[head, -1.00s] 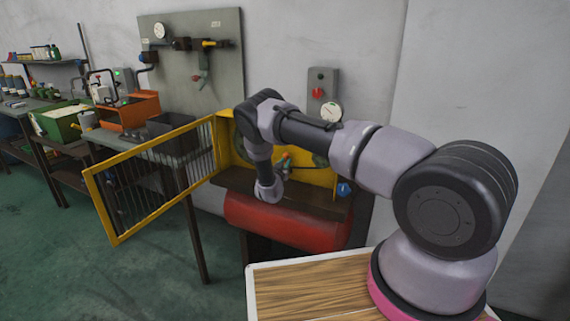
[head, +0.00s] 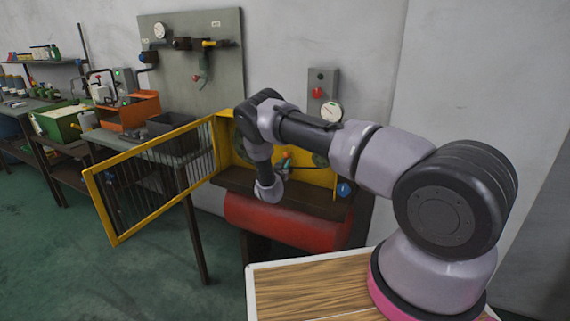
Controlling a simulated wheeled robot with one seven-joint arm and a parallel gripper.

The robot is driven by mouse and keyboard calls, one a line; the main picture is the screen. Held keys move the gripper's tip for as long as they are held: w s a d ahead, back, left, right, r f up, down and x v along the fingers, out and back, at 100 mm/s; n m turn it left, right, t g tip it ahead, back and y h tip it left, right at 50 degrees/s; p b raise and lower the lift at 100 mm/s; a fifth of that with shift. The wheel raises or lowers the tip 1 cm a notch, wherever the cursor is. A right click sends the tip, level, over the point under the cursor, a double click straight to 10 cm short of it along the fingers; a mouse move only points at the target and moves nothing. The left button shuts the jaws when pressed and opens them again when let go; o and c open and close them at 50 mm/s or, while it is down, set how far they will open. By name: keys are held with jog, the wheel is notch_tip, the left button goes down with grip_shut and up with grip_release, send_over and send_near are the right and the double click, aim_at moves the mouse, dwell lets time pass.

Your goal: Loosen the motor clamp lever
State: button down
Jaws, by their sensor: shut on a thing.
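My arm reaches over into the opened yellow machine enclosure (head: 322,177) in the middle of the head view. My gripper (head: 283,170) is small and dark, just right of my pale wrist, and partly hidden. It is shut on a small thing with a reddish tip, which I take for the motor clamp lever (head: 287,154). The lever's exact shape and angle are too small to tell. The motor itself cannot be made out clearly behind my arm.
The yellow barred guard door (head: 150,175) stands swung open to the left. A red cylindrical tank (head: 285,222) lies below the enclosure. A control box with a red knob (head: 318,93) and a gauge are on the wall. Green floor at the left is clear.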

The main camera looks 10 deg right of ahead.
jog(key=shift+d+r, duration=0.1)
jog(key=shift+r, duration=0.05)
jog(key=m, duration=0.1)
jog(key=s+d+m, duration=0.1)
jog(key=m, duration=0.1)
jog(key=shift+d, duration=0.1)
jog(key=m, duration=0.1)
jog(key=d+f+m, duration=0.1)
jog(key=m, duration=0.1)
jog(key=shift+s+t+h, duration=0.35)
jog(key=shift+t+h, duration=0.05)
jog(key=m, duration=0.2)
jog(key=d+f+m, duration=0.1)
jog(key=shift+s+d+f+m+h, duration=0.15)
jog(key=shift+s+m+h, duration=0.25)
jog(key=shift+s+d+f+m+h, duration=0.2)
jog(key=shift+f+m+h, duration=0.15)
jog(key=shift+m, duration=0.45)
jog(key=shift+s+d+f+m+h, duration=0.1)
jog(key=shift+d+f+m+h, duration=0.25)
jog(key=shift+m, duration=0.45)
jog(key=shift+a+f, duration=0.1)
jog(key=c, duration=0.8)
grip_release()
jog(key=shift+o, duration=0.2)
jog(key=shift+s, duration=0.1)
